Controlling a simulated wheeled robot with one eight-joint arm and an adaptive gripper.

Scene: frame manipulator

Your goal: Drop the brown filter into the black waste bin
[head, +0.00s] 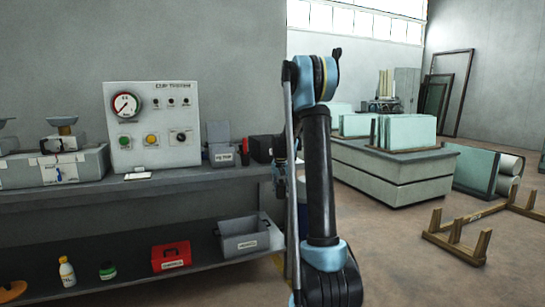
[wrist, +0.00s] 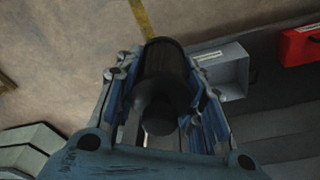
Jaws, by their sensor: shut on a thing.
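My gripper (wrist: 162,88) is shut on a dark cylinder (wrist: 165,62) in the wrist view. The cylinder lies between the fingers, and its colour reads as nearly black. I cannot tell whether it is the brown filter. In the head view my gripper (head: 280,172) is mostly hidden behind my arm, at the right end of the bench. A black box (head: 262,148) stands on the bench top beside my arm, partly hidden. It may be the waste bin, but I cannot tell. A small tan cup (head: 62,121) sits on a scale at the left.
The cup tester panel (head: 152,125) and a grey labelled bin (head: 222,154) stand on the bench. The lower shelf holds a grey bin (head: 245,238), a red box (head: 171,256) and bottles. A low wooden frame (head: 458,246) lies on the floor at right.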

